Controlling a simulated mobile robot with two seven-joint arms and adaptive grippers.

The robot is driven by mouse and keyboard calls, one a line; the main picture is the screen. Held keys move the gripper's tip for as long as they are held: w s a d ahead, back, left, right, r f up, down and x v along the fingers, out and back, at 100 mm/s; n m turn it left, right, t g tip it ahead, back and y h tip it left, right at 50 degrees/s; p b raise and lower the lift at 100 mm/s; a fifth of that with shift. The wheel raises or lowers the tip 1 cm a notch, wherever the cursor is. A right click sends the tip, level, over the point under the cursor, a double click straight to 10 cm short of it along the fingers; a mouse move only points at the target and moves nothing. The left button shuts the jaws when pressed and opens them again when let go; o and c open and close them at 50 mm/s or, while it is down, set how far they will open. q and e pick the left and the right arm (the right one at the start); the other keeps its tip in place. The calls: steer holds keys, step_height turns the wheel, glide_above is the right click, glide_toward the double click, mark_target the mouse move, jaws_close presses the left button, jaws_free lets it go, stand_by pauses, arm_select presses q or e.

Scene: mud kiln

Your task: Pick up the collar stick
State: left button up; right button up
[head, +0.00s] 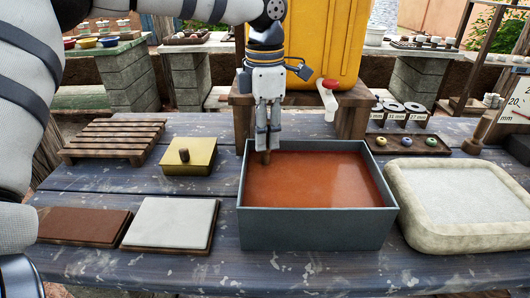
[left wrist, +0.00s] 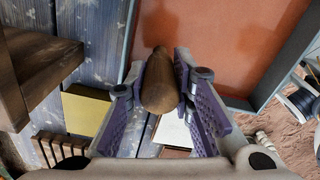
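The collar stick, a tapered brown wooden rod (left wrist: 160,88), lies between the purple-padded fingers of my left gripper (left wrist: 165,95), which press on both its sides. In the head view my left gripper (head: 268,135) points down above the back-left corner of a grey box of orange-red liquid. The stick's lower end (head: 265,157) shows under the fingertips, in front of the box's back wall. I cannot tell whether it touches the liquid. The rest of the stick is hidden by the fingers there. My right gripper is not in view.
The grey box (head: 315,228) stands mid-table. A pale padded basin (head: 465,228) is at its right. A yellow lidded block (head: 188,160), slatted rack (head: 115,137), white slab (head: 170,222) and brown slab (head: 82,225) are at left. A yellow tank (head: 320,40) on a wooden stand is close behind.

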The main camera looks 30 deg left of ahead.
arm_select(q)
jaws_close()
